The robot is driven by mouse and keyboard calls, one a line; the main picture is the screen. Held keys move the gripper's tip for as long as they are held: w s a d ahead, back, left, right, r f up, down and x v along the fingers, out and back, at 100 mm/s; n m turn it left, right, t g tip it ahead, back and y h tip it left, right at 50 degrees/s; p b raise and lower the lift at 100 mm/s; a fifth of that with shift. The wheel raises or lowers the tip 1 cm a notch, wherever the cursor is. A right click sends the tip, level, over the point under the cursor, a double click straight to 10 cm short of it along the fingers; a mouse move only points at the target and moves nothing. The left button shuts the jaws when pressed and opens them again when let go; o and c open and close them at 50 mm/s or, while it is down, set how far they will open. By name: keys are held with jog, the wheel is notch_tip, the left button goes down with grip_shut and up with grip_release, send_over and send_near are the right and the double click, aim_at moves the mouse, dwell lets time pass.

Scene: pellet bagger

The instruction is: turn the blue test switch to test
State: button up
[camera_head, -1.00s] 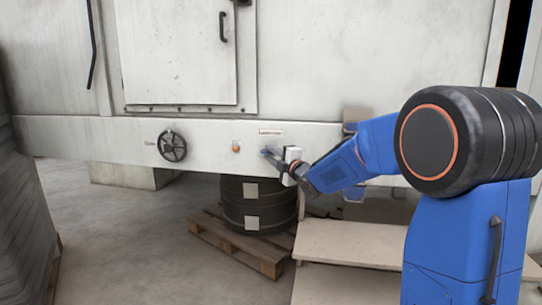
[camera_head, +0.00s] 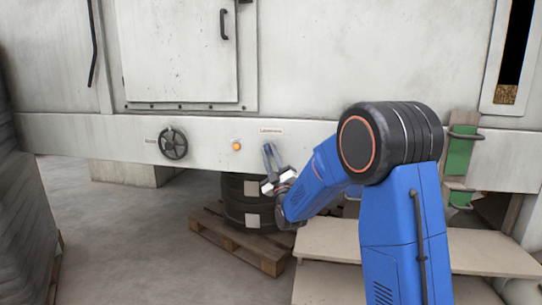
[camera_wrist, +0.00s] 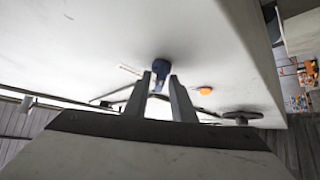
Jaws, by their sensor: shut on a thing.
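The blue test switch (camera_wrist: 161,67) sits on the pale machine panel (camera_wrist: 80,45), between my fingers in the wrist view. My gripper (camera_wrist: 160,82) is shut on it, one dark finger on each side. In the head view my gripper (camera_head: 270,149) is tilted up and left against the pale beam, under a small label (camera_head: 270,130). There its fingers hide most or all of the switch, and the switch's setting cannot be read.
An orange button (camera_head: 237,146) and a black handwheel (camera_head: 173,144) are on the beam to the left. Below stand a dark drum (camera_head: 237,207) and a wooden pallet (camera_head: 230,239). A pale platform (camera_head: 325,238) is at lower right. Open floor lies at left.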

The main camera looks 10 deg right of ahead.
jog(key=shift+a+f+m+h, duration=0.1)
jog(key=shift+m+h, duration=0.6)
jog(key=shift+m, duration=0.3)
jog(key=shift+m+t, duration=0.3)
jog(key=o, duration=0.7)
jog(key=shift+o, duration=0.2)
jog(key=v, duration=1.7)
